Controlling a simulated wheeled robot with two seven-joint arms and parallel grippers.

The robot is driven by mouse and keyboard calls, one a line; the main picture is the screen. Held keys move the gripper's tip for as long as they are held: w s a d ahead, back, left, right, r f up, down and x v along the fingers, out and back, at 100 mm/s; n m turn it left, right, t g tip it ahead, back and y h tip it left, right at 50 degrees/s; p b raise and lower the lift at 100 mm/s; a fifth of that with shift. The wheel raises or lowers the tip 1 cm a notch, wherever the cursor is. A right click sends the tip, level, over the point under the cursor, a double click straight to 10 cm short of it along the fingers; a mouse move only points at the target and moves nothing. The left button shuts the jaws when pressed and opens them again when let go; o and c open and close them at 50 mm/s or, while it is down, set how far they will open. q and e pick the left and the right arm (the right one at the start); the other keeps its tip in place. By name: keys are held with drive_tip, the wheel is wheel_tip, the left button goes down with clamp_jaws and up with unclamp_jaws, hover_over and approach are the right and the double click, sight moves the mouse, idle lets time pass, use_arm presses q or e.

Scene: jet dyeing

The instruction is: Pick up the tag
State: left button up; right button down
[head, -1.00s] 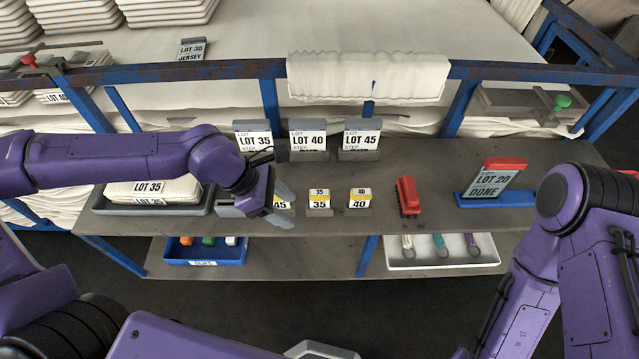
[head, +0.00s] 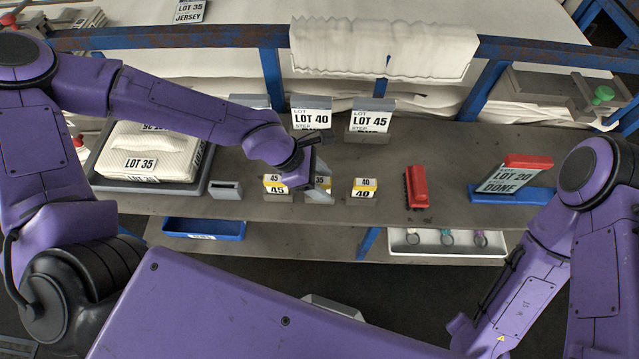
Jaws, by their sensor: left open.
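Three small yellow-and-white tags stand in a row on the grey shelf: tag 45 (head: 275,184), tag 35 (head: 318,183) and tag 40 (head: 364,188). Each sits on a small grey holder. My left gripper (head: 319,190) is open and points down at tag 35, with a grey finger in front of part of it. The frames do not show whether the finger touches the tag. An empty grey holder (head: 226,190) stands left of tag 45. My right arm is at the right, and its gripper does not show.
Upright cards LOT 40 (head: 312,119) and LOT 45 (head: 371,122) stand behind the tags. A tray (head: 100,184) of folded cloth lies left. A red object (head: 416,187) and a LOT 20 DONE card (head: 513,179) stand right. A blue bin (head: 205,230) and white tray (head: 440,252) are below.

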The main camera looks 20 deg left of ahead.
use_arm(q)
drive_tip(key=shift+w+d+f, duration=0.1)
drive_tip(key=shift+d+f, duration=0.35)
drive_tip(key=shift+f, duration=0.1)
clamp_jaws()
